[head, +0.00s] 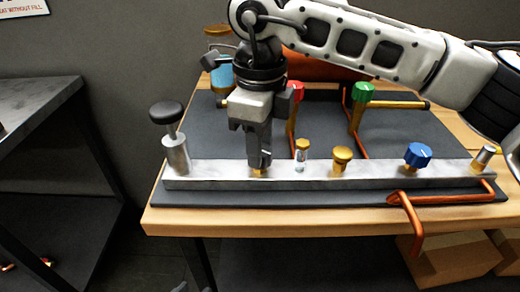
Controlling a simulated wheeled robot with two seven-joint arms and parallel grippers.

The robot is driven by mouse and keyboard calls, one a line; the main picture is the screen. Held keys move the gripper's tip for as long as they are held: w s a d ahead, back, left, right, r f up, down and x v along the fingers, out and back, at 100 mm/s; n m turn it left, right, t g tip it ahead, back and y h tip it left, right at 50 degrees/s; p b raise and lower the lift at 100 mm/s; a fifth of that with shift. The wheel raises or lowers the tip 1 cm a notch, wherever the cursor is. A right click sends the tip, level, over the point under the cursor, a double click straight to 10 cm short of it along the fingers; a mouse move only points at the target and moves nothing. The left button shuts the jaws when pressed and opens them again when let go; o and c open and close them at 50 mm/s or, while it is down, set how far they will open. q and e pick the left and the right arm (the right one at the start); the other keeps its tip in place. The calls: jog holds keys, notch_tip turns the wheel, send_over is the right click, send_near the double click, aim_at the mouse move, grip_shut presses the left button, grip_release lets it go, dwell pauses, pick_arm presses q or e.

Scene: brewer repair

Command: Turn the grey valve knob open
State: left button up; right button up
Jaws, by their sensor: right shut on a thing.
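My right gripper (258,160) reaches straight down onto the silver manifold bar (215,176), left of its middle. It is shut on a small part there, seemingly the grey valve knob, which the fingers almost wholly hide. Only a brass base (258,172) shows just below the fingertips. How far the knob is turned cannot be seen. My left gripper is not in view.
On the bar stand a black-topped plunger (168,120), a small glass piece with a brass cap (301,154), a brass knob (342,158) and a blue knob (418,155). Behind are red (297,90) and green (363,91) knobs. Copper pipe (412,225) overhangs the front edge.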

jog(key=n+b, duration=0.1)
jog(key=n, duration=0.1)
jog(key=shift+n, duration=0.4)
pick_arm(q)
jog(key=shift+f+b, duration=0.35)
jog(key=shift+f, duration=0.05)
pick_arm(e)
jog(key=shift+n, duration=1.7)
jog(key=shift+r+n, duration=0.1)
jog(key=shift+n, duration=0.2)
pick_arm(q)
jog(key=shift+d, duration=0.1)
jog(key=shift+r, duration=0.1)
pick_arm(e)
jog(key=o, duration=1)
pick_arm(q)
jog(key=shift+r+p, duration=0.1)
jog(key=shift+p, duration=0.55)
pick_arm(e)
notch_tip(320, 180, up, 16)
